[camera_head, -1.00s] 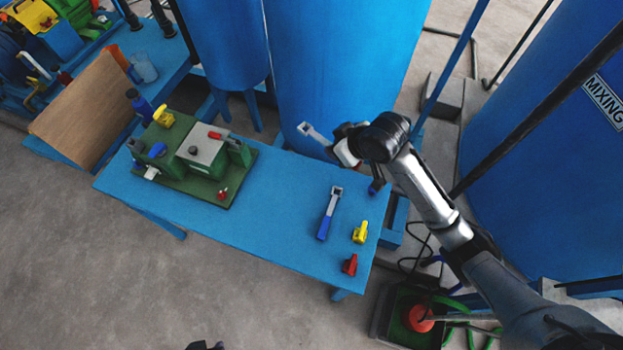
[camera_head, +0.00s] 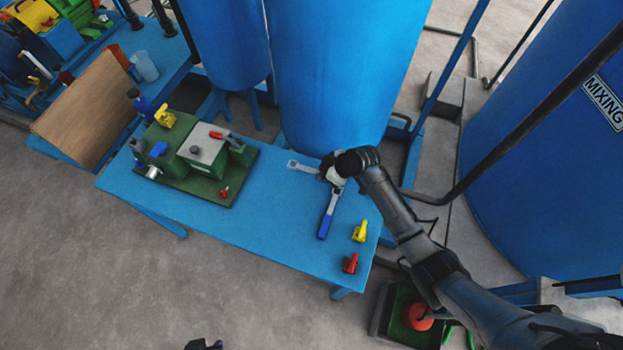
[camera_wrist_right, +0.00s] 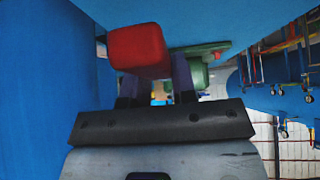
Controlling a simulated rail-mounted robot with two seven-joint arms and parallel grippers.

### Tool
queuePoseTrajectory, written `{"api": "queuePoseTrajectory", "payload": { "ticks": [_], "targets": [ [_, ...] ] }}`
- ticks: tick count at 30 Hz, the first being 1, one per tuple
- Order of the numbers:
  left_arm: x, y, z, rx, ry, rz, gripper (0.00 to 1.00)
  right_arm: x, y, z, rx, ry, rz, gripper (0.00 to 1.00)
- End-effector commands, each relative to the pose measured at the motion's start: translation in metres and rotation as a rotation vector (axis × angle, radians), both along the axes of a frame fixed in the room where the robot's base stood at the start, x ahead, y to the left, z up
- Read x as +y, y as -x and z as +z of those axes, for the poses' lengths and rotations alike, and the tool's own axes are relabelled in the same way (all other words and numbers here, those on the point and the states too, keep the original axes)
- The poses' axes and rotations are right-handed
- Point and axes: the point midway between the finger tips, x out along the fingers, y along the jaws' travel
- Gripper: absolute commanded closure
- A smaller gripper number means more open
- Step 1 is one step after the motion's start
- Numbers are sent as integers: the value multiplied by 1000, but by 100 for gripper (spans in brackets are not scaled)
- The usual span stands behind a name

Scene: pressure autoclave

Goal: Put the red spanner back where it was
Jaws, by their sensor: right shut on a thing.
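My right gripper (camera_head: 329,170) is shut on the red spanner, over the right rear part of the blue table (camera_head: 270,215). The spanner's grey head (camera_head: 302,166) sticks out to the left of the gripper, and its handle is hidden in the head view. In the right wrist view the red handle end (camera_wrist_right: 138,50) shows between the fingers (camera_wrist_right: 156,78). I cannot tell whether the spanner touches the table. A blue-handled spanner (camera_head: 325,222) lies just below the gripper in the picture. A dark part at the bottom edge (camera_head: 204,345) may be my left gripper.
A yellow piece (camera_head: 360,231) and a small red piece (camera_head: 350,263) stand at the table's right end. A green machine (camera_head: 195,160) stands at the left end. A tall blue tank (camera_head: 345,70) rises close behind the table. The table's middle front is clear.

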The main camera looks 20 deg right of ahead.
Motion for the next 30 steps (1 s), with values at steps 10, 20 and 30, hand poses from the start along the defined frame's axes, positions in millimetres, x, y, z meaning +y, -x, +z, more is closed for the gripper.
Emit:
{"api": "queuePoseTrajectory", "payload": {
  "ticks": [10,20,30],
  "targets": [
    [-4,-1,-11,-1,12,8,57,28,-26,-22,-1,1,-1,100],
    [-4,-1,-18,-1,12,8,57,30,-26,-45,2,0,0,100],
    [0,-1,-23,-2,2,1,57,29,-27,-63,-2,2,0,100]
  ]
}}
